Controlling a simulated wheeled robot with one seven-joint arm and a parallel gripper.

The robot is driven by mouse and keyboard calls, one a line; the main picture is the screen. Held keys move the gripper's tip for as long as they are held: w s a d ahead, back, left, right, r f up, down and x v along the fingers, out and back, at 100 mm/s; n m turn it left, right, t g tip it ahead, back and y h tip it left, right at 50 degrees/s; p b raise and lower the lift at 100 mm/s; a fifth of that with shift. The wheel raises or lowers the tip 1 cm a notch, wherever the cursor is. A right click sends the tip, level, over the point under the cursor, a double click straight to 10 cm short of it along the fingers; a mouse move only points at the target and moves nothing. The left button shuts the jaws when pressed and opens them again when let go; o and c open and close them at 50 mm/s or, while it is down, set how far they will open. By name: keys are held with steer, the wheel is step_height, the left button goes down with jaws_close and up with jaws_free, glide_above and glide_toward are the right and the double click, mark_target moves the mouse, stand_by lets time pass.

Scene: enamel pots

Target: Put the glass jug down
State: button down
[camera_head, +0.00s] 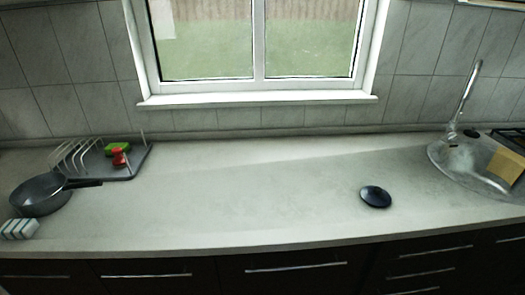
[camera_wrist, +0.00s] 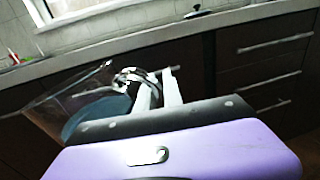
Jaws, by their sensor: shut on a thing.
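The glass jug (camera_wrist: 62,98) is clear and shows at the left of the wrist view, tilted in the picture. A bluish area shows through its lower part; I cannot tell what it is. My gripper (camera_wrist: 156,84) is shut at the jug's handle side and holds the jug. Behind the jug in that view are the dark drawer fronts, with the counter edge above. Neither the jug nor my gripper shows in the head view.
The pale counter (camera_head: 230,200) is mostly clear in the middle. A dark blue lid or dish (camera_head: 375,196) lies right of centre. A grey pan (camera_head: 40,196) and a dish rack (camera_head: 128,172) stand at the left. The sink (camera_head: 450,172) is at the right.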

steer(key=shift+s+a+f+n+y, duration=0.1)
steer(key=shift+s+f+n+y, duration=0.2)
steer(key=shift+s+f+y, duration=0.55)
steer(key=shift+s+a+f+h, duration=0.1)
steer(key=shift+s+h, duration=0.15)
steer(key=shift+s, duration=0.15)
